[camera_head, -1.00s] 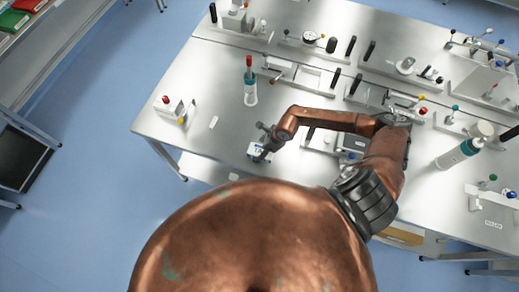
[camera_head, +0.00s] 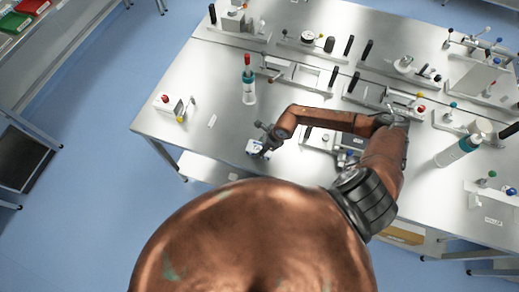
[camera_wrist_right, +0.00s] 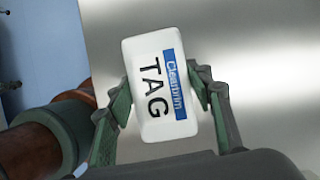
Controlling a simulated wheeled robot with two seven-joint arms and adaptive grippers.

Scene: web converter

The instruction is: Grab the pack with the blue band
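The pack (camera_head: 256,147) is a small white block by the front edge of the steel table in the head view. In the right wrist view the pack (camera_wrist_right: 160,86) shows dark "TAG" lettering and a blue band along one side. My right gripper (camera_head: 263,148) is at the pack. In the right wrist view the fingers of my right gripper (camera_wrist_right: 163,92) lie against its two opposite sides, shut on it. Whether the pack is clear of the table is hard to tell. My left gripper is not in view.
A bottle with a red top (camera_head: 248,82) stands behind the pack. A small white block with a red knob (camera_head: 172,106) is to the left. Fixtures with knobs line the back and right, with a teal-banded bottle (camera_head: 457,151) at the right. The table's left front is mostly clear.

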